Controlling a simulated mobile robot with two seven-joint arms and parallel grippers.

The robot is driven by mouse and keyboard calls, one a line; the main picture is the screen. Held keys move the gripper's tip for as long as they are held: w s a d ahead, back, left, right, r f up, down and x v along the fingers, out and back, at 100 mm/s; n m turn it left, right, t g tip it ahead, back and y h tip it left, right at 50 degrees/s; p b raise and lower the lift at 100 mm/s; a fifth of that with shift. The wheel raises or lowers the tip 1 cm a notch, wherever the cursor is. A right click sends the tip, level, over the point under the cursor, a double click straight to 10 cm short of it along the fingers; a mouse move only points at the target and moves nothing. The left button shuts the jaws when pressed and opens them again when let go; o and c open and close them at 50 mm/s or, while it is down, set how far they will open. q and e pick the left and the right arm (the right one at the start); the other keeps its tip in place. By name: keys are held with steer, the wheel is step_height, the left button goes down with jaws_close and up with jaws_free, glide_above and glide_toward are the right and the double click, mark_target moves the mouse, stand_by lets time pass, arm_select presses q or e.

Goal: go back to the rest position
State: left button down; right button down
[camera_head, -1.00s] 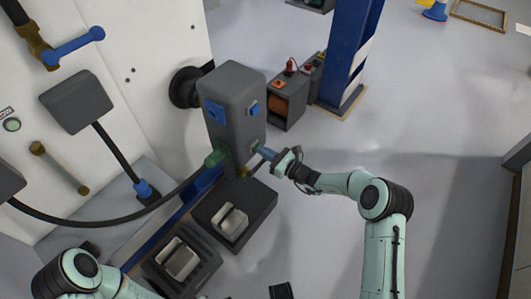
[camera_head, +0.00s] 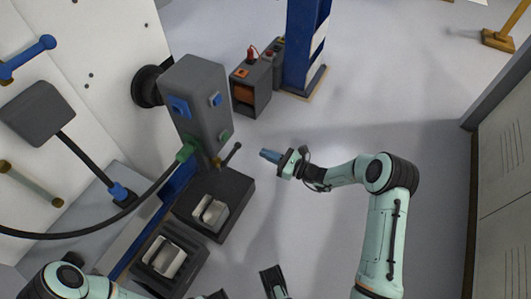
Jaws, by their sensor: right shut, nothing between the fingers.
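My right gripper (camera_head: 268,156) is shut and empty, with blue fingertips pointing left. It hangs in free space to the right of the grey machine block (camera_head: 200,105), apart from it. A small dark lever (camera_head: 233,152) sticks out from the block's lower front, between the block and my gripper.
Two dark trays (camera_head: 232,205) with metal pieces lie below the block. A grey box with an orange front (camera_head: 250,88) and a blue post (camera_head: 304,45) stand behind. A grey cabinet (camera_head: 503,165) stands at the right. Open floor lies around my right arm.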

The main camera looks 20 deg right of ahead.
stand_by(0.5)
